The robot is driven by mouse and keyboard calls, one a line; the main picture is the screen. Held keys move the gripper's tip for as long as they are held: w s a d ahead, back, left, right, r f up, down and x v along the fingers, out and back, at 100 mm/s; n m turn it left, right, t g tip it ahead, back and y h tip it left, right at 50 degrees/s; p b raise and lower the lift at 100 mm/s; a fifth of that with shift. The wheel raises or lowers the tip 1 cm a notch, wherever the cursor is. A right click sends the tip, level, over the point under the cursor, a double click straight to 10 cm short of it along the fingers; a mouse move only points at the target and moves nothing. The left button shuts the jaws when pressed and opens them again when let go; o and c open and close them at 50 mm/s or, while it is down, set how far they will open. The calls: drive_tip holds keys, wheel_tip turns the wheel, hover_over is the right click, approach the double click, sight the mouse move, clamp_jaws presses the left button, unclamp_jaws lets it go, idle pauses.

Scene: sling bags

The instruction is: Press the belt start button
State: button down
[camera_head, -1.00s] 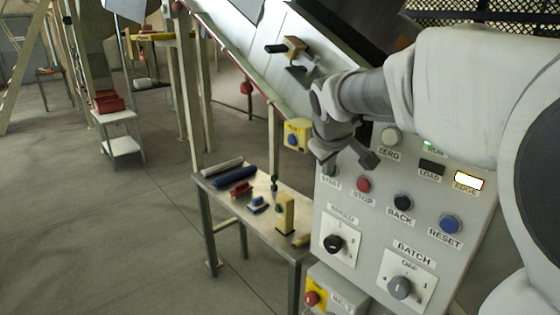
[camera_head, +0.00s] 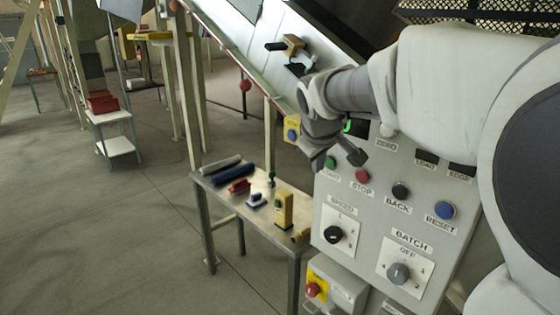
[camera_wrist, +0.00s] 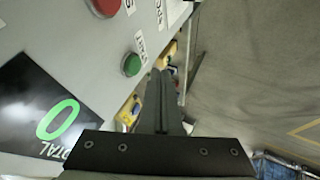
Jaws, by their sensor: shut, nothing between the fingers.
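The green start button (camera_head: 330,162) is on the upper left of the grey control panel (camera_head: 365,215), partly overlapped by my gripper in the head view. In the wrist view the green button (camera_wrist: 131,64) is in full sight with its label beside it. My gripper (camera_wrist: 161,73) is shut and empty. Its fingertips appear to the right of the green button in the wrist view, without visible contact. Their distance from the panel face is hard to tell.
A red stop button (camera_head: 362,176), black back button (camera_head: 400,190) and blue reset button (camera_head: 445,210) are nearby. A display (camera_wrist: 48,110) reads a green 0. A metal bench (camera_head: 245,205) with small items stands left of the panel. The sloping belt (camera_head: 240,28) is behind.

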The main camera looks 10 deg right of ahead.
drive_tip(key=v, duration=1)
drive_tip(key=shift+a, duration=0.25)
drive_tip(key=shift+s, duration=0.1)
drive_tip(key=s+f+m+y, duration=0.1)
drive_tip(key=s+f+m, duration=0.2)
drive_tip(key=s+f, duration=0.4)
drive_tip(key=s+f+m+g+y, duration=0.1)
drive_tip(key=s+f+m, duration=0.2)
drive_tip(key=s+f, duration=0.4)
drive_tip(key=s, duration=0.8)
drive_tip(key=shift+d+f+g, duration=0.15)
drive_tip(key=shift+f+g, duration=0.15)
drive_tip(key=shift+f, duration=0.05)
